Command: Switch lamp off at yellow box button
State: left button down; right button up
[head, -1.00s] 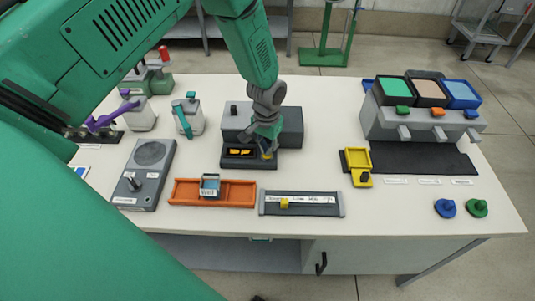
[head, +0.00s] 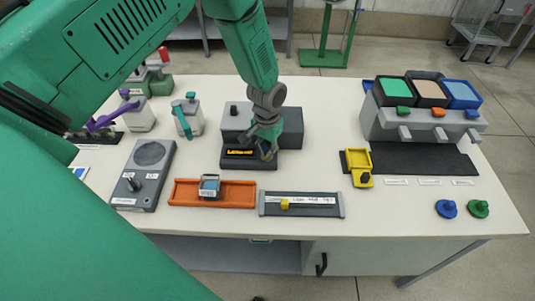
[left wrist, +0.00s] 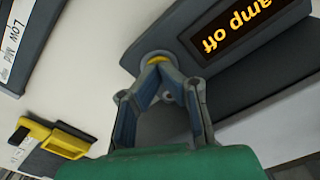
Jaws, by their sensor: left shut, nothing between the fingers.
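The low dark box with a lit display (head: 240,153) stands in front of a larger grey block on the table. In the left wrist view, orange letters on the display (left wrist: 240,25) read "amp off", with the first letter cut off by the frame edge. A round yellow button (left wrist: 157,57) is set in a grey ring beside the display. My left gripper (head: 267,153) is shut and empty. Its fingertips (left wrist: 158,66) are at the button and cover part of it; I cannot tell whether they press it. My right gripper is not in view.
An orange tray (head: 240,194) and a grey slider (head: 329,208) lie in front. A yellow tray (head: 357,158) with a black knob is to the right, before a grey stand with coloured bins (head: 409,122). Bare white table lies between the box and the yellow tray.

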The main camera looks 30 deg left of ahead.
pick_arm(q)
jog(key=shift+r+p, duration=2.55)
jog(key=shift+r, duration=0.95)
jog(key=shift+f, duration=0.1)
jog(key=shift+s, duration=0.1)
